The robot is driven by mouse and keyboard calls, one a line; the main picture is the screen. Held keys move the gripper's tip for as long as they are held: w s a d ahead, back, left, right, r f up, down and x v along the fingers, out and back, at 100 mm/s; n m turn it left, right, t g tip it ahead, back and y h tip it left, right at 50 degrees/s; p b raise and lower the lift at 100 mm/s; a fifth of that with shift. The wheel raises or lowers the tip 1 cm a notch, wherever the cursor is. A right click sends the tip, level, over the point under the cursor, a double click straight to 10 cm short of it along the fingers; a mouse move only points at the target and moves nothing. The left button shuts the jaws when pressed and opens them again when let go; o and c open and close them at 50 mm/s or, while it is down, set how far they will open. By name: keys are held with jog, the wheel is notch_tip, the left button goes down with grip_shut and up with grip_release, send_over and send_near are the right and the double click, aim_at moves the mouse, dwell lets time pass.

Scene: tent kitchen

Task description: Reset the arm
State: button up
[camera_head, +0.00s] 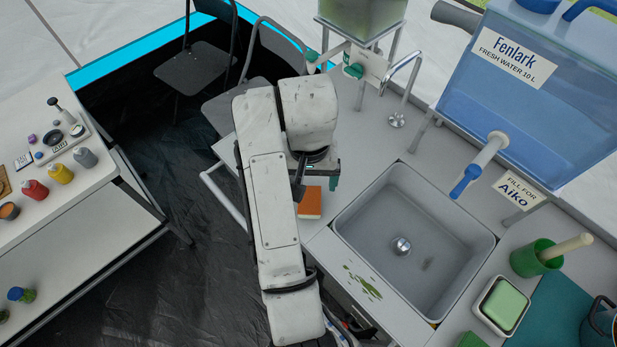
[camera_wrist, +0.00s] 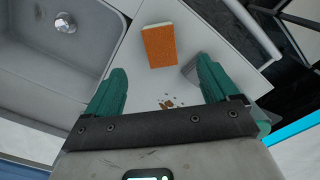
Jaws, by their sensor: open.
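My arm reaches up across the middle of the head view and bends over the counter left of the sink. My gripper (camera_wrist: 160,92) shows in the wrist view with its two green fingers spread wide and nothing between them. In the head view the gripper is mostly hidden under my arm. An orange sponge (camera_head: 310,203) lies on the counter just below the gripper in the head view. It also shows in the wrist view (camera_wrist: 159,46), beyond the fingertips and apart from them.
The grey sink (camera_head: 372,222) is right of my arm, with a blue water tank (camera_head: 530,95) behind it. Brown crumbs (camera_wrist: 168,103) and a grey flat piece (camera_wrist: 190,70) lie near the fingers. Green bits (camera_head: 362,284) lie by the sink. A side table (camera_head: 75,215) stands left.

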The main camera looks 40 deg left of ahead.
dwell(0.4)
jog(key=w+d+f+m+t, duration=0.1)
jog(key=w+d+f, duration=0.15)
jog(key=d, duration=0.55)
jog(key=w+d+f+m, duration=0.1)
jog(key=w+d+f, duration=0.1)
jog(key=w+d, duration=0.35)
jog(key=s+d+f+m+t, duration=0.1)
jog(key=s+d, duration=0.1)
jog(key=d, duration=0.6)
jog(key=s+d+m+t, duration=0.1)
jog(key=s+d, duration=0.1)
jog(key=d, duration=0.7)
jog(key=s+d+f+m, duration=0.1)
jog(key=s+d+m, duration=0.1)
jog(key=d, duration=0.7)
jog(key=shift+f+t+y, duration=0.35)
jog(key=shift+t+y, duration=0.05)
jog(key=s+d+r+m+t, duration=0.1)
jog(key=s+d+r+m, duration=0.1)
jog(key=s+d, duration=0.6)
jog(key=s+d+f+m+g+h+b, duration=0.1)
jog(key=s+d+f+g, duration=0.1)
jog(key=s+f, duration=0.5)
jog(key=s+g, duration=0.1)
jog(key=s, duration=0.2)
jog(key=shift+s+d+g, duration=0.2)
jog(key=shift+d+g, duration=0.15)
jog(key=shift+g, duration=0.05)
jog(key=shift+o, duration=0.3)
